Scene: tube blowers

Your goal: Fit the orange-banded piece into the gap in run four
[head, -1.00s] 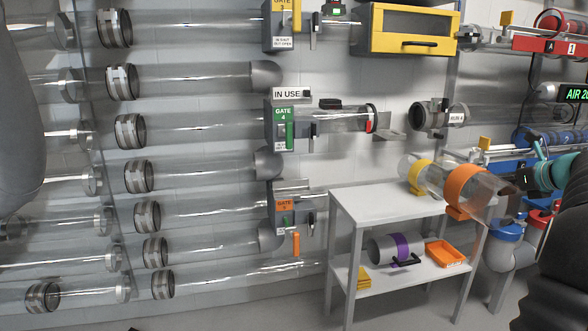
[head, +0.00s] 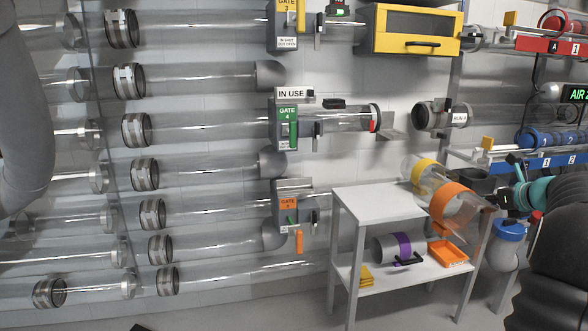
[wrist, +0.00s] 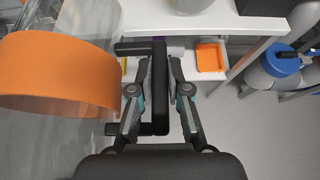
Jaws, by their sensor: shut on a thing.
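The orange-banded piece, a clear tube with a wide orange band (head: 450,207), is at the right end of the white table in the head view. Its band fills the left of the wrist view (wrist: 60,75). My gripper (wrist: 160,88) is shut on the black bar handle at the piece's side. In the head view my gripper (head: 512,200) is right of the band, partly hidden by my arm. The gap in run four lies between the red-rimmed clear tube (head: 376,117) right of green gate 4 (head: 286,126) and the grey collar (head: 432,115). A grey bracket (head: 388,127) sits there.
The white table (head: 375,205) also bears a yellow-banded clear piece (head: 424,172). Its lower shelf holds a purple-banded piece (head: 402,246) and an orange tray (head: 448,253). A yellow-framed cabinet (head: 415,30) hangs above the gap. Blue-lidded equipment (head: 507,232) stands to the right.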

